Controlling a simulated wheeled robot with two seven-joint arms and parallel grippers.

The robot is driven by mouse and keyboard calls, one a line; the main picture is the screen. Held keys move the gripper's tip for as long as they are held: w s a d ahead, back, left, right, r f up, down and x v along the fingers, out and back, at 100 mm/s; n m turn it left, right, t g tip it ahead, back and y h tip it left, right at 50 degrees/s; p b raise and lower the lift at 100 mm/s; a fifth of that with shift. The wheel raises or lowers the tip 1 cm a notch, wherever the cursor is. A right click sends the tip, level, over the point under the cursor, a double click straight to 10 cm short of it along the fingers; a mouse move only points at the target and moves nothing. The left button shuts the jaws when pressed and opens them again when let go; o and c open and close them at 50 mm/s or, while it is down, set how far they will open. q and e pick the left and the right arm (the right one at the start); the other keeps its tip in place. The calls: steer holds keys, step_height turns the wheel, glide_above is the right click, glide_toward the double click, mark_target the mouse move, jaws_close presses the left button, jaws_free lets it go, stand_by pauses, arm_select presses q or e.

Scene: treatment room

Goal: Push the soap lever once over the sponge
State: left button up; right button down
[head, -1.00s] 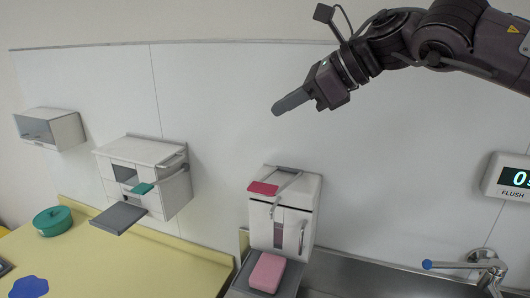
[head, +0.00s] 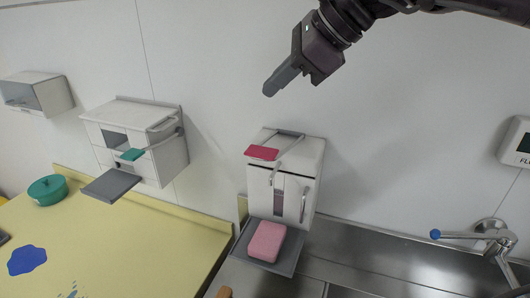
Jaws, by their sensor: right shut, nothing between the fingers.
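The soap dispenser (head: 291,188) is a white wall box with a red lever paddle (head: 262,153) on grey arms at its top front. The pink sponge (head: 267,241) lies on a grey tray (head: 289,262) below that dispenser. My right gripper (head: 270,91) is shut and empty, pointing down and left, above the red paddle in the picture and apart from it. My left gripper is not in view.
Another wall dispenser (head: 112,133) with a teal paddle (head: 132,154) and an empty grey tray (head: 111,185) hangs to the left. A steel sink counter (head: 375,260) with a blue-tipped tap (head: 480,234) is at right. A teal pot (head: 47,190) stands on the yellow counter (head: 130,245).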

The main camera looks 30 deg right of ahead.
steer(key=b, duration=0.4)
glide_above(270, 148)
steer(key=d, duration=0.1)
step_height(270, 148, down, 5)
steer(key=shift+w+f+b, duration=0.3)
steer(key=shift+f+b, duration=0.2)
steer(key=shift+f, duration=0.15)
steer(key=shift+f, duration=0.15)
stand_by(0.9)
steer(key=shift+s+a+f, duration=0.1)
steer(key=shift+f, duration=0.15)
steer(key=shift+s+a+f+b, duration=0.15)
steer(key=shift+f+b, duration=0.6)
steer(key=shift+f, duration=0.05)
steer(key=shift+s+a+f+b, duration=0.1)
steer(key=shift+a+f+b, duration=0.05)
steer(key=shift+f+b, duration=0.6)
stand_by(1.4)
stand_by(0.5)
steer(key=shift+w+d+r+p, duration=0.15)
steer(key=shift+d+r+p, duration=0.05)
steer(key=shift+r+p, duration=0.75)
steer(key=shift+w+d+r+p, duration=0.15)
steer(key=shift+r+p, duration=0.7)
steer(key=shift+r, duration=0.2)
